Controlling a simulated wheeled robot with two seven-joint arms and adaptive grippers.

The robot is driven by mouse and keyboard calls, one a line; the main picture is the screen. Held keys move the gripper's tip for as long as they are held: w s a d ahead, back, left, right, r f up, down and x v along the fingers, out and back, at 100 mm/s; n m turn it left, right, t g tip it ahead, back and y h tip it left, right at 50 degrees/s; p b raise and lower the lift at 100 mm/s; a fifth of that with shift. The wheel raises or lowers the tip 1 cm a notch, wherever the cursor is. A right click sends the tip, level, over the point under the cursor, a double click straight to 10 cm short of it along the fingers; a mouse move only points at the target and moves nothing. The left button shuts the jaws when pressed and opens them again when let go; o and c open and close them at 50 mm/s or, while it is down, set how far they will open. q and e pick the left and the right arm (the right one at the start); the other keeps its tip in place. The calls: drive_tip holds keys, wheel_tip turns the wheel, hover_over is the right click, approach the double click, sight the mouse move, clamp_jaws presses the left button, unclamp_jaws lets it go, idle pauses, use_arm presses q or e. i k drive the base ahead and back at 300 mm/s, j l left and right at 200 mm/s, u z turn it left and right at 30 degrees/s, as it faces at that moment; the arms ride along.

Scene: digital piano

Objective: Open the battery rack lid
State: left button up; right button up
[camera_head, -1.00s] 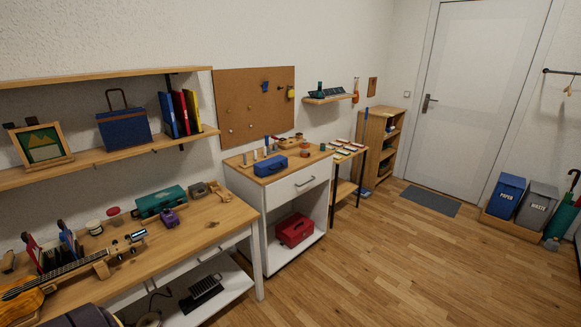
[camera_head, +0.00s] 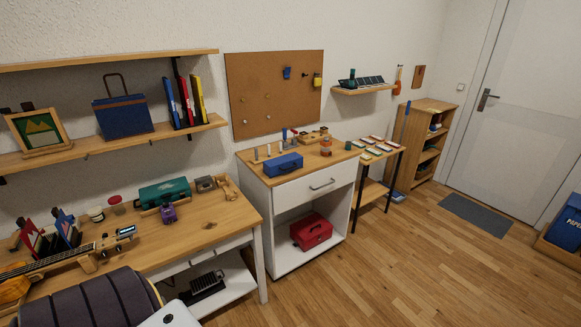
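I cannot tell for certain which thing is the battery rack. A dark, slanted rack-like unit (camera_head: 367,82) with small divisions sits on the small wall shelf (camera_head: 362,91) right of the corkboard. It is too small to make out a lid or whether one is open. A row of small red, white and green items (camera_head: 377,147) lies on the narrow side table below it. Neither of my grippers is in view, so nothing is seen touching these things.
A workbench (camera_head: 205,233) with a guitar (camera_head: 40,270) and green case (camera_head: 165,192) stands at left. A white cabinet (camera_head: 290,194) holds a blue box (camera_head: 283,164) on top and a red toolbox (camera_head: 311,231) below. Open wooden floor (camera_head: 400,265) lies at right.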

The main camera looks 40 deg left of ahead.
sight(280, 165)
drive_tip(key=i+l+u, duration=0.1)
drive_tip(key=i+u, duration=0.15)
drive_tip(key=i, duration=0.15)
drive_tip(key=i+l+u, duration=0.55)
drive_tip(key=i, duration=0.25)
drive_tip(key=j, duration=0.1)
